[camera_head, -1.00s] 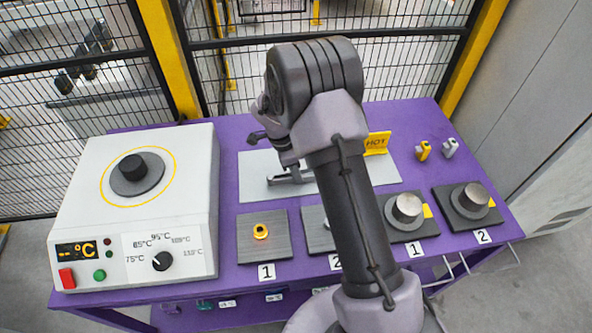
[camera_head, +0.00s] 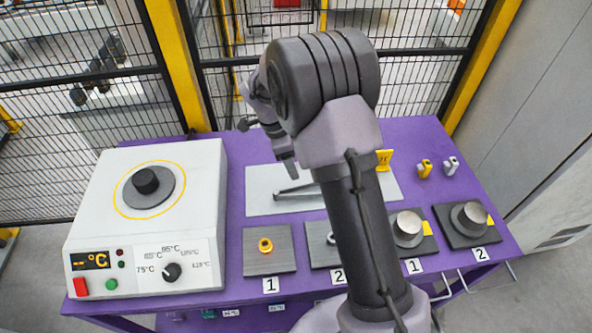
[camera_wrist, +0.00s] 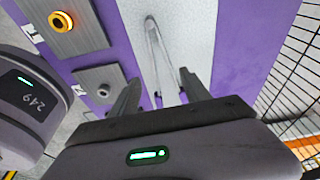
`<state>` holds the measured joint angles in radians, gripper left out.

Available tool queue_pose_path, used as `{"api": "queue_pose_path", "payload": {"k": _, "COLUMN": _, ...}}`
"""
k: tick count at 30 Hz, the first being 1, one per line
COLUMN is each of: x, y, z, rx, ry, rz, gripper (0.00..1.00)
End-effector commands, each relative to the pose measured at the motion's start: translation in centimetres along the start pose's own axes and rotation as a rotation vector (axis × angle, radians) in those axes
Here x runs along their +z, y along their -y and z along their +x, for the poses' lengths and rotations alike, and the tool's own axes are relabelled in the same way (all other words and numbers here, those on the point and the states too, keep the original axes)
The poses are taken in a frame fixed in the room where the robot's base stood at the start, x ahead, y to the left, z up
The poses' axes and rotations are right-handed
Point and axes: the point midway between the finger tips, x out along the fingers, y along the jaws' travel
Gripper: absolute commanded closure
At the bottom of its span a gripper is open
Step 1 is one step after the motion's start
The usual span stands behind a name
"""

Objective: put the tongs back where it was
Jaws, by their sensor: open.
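The grey metal tongs (camera_head: 297,190) lie on the light grey plate (camera_head: 262,203) at the middle of the purple table. In the wrist view the tongs (camera_wrist: 153,38) run as a narrow V from the top down toward the gap between my fingers. My gripper (camera_head: 290,170) is above the tongs with a visible gap. In the wrist view my gripper (camera_wrist: 159,79) has its two dark fingers spread apart and nothing shut between them. My own arm hides the right part of the plate, and my gripper body hides the near end of the tongs in the wrist view.
A white heater box (camera_head: 205,215) stands at the left. Dark pads, one with a yellow ring (camera_head: 265,246), line the front, with metal cylinders (camera_head: 408,224) at the right. Mesh fencing is behind the table.

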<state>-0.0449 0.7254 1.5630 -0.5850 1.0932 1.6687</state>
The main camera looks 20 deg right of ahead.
Motion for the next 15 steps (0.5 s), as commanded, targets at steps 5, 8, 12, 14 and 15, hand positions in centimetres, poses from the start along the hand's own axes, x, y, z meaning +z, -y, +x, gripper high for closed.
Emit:
{"api": "queue_pose_path", "payload": {"k": 5, "x": -1.2, "y": -3.0, "z": -7.5, "rx": -0.078, "ry": 0.074, "rz": -0.179, "gripper": 0.45}}
{"api": "queue_pose_path", "payload": {"k": 8, "x": -2.5, "y": -8.4, "z": -14.2, "rx": -0.193, "ry": 0.141, "rz": -0.418, "gripper": 0.45}}
{"api": "queue_pose_path", "payload": {"k": 12, "x": -3.4, "y": -17.9, "z": -20.2, "rx": -0.417, "ry": 0.178, "rz": -0.785, "gripper": 0.45}}
{"api": "queue_pose_path", "payload": {"k": 14, "x": -3.4, "y": -21.7, "z": -21.2, "rx": -0.515, "ry": 0.166, "rz": -0.927, "gripper": 0.45}}
{"api": "queue_pose_path", "payload": {"k": 15, "x": -3.3, "y": -23.7, "z": -21.5, "rx": -0.574, "ry": 0.152, "rz": -1.008, "gripper": 0.45}}
